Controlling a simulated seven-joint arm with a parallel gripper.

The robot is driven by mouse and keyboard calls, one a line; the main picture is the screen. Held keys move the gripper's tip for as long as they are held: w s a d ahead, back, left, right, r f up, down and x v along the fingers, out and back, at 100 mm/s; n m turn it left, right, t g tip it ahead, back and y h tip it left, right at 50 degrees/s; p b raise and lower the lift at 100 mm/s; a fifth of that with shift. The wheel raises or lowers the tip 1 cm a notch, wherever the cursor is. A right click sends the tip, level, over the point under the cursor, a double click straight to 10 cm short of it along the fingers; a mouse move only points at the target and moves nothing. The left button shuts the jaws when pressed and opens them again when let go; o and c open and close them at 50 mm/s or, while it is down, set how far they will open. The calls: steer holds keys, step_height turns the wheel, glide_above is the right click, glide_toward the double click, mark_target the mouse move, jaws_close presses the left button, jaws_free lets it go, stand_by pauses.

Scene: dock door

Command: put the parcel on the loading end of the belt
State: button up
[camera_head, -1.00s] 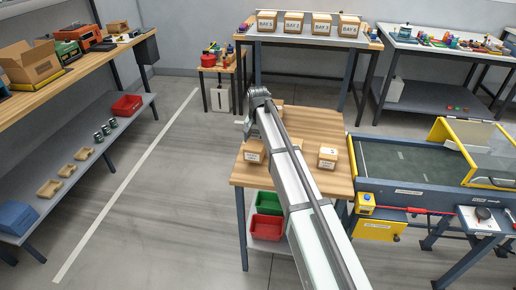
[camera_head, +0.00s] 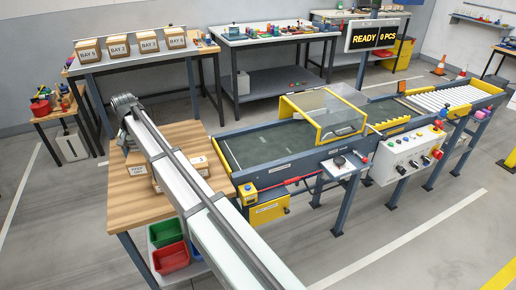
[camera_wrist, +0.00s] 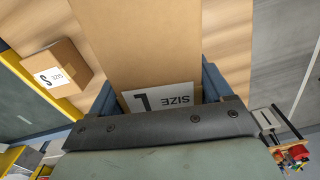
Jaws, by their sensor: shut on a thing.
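A cardboard parcel (camera_wrist: 150,45) with a white size label fills the middle of the wrist view. My gripper (camera_wrist: 160,92) has a dark finger on each side of it and is shut on it. Pale wood shows around the parcel; I cannot tell whether it touches the table. In the head view my arm hides most of the gripper and the held parcel. The belt (camera_head: 255,149) is dark green. Its near left end adjoins the wooden table (camera_head: 130,205), to the right of my gripper. The belt surface there looks bare.
A smaller parcel (camera_wrist: 55,75) marked S lies beside the held one; a parcel (camera_head: 200,165) also shows right of my arm. A clear guard (camera_head: 325,112) with yellow frame spans the belt. A display (camera_head: 372,36) reads READY, 0 PCS. Red and green bins (camera_head: 170,257) sit below the table.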

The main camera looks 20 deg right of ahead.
steer(key=w+d+m, duration=0.2)
steer(key=d, duration=1)
steer(key=w+d+m, duration=0.1)
steer(key=w+d, duration=0.1)
steer(key=d, duration=0.9)
steer(key=n, duration=0.5)
glide_above(255, 149)
steer(key=shift+d+f, duration=0.1)
steer(key=shift+f, duration=4.8)
steer(key=o, duration=1.3)
steer(key=shift+f, duration=0.1)
steer(key=shift+c, duration=0.2)
step_height(255, 149, up, 12)
